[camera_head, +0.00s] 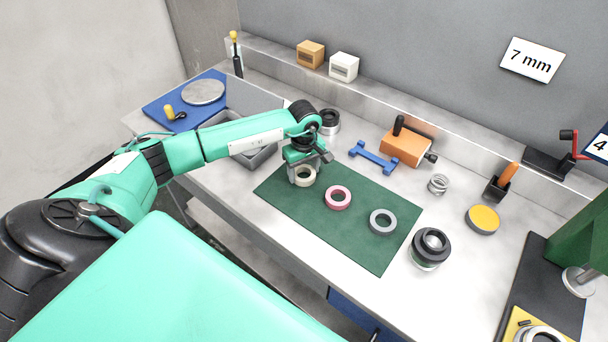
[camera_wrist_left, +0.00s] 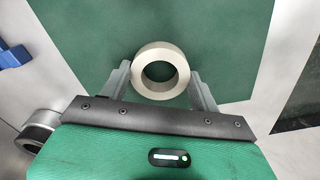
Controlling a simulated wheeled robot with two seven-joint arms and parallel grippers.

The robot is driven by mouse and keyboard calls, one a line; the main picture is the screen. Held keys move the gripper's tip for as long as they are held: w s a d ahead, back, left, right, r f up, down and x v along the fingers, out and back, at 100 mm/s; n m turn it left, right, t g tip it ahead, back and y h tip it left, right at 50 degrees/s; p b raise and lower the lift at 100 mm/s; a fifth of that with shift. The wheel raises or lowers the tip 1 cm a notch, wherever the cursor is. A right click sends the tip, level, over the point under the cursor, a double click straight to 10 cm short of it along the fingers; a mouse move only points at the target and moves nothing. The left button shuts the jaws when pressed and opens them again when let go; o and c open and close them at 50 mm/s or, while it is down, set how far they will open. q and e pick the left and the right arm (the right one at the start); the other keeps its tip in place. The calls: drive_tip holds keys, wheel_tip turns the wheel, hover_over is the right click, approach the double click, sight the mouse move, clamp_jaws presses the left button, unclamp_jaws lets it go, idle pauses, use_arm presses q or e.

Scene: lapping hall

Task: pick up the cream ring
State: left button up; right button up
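The cream ring (camera_head: 305,177) is at the left end of the green mat, partly hidden by my left gripper (camera_head: 303,168). In the left wrist view the cream ring (camera_wrist_left: 160,53) lies flat between the two fingers of my left gripper (camera_wrist_left: 160,75), one finger beside its left side and one beside its right. The fingers are very close to its outer wall. I cannot tell whether they press on it, or whether it is clear of the mat. My right gripper is not in view.
A pink ring (camera_head: 338,188) and a grey ring (camera_head: 383,213) lie on the green mat (camera_head: 352,238). A blue bone-shaped part (camera_head: 373,156), an orange block (camera_head: 403,148) and a dark round fitting (camera_head: 430,260) stand around it. A grey tray (camera_head: 262,156) is left of the mat.

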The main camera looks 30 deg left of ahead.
use_arm(q)
drive_tip(key=shift+r, duration=0.15)
drive_tip(key=shift+c, duration=0.3)
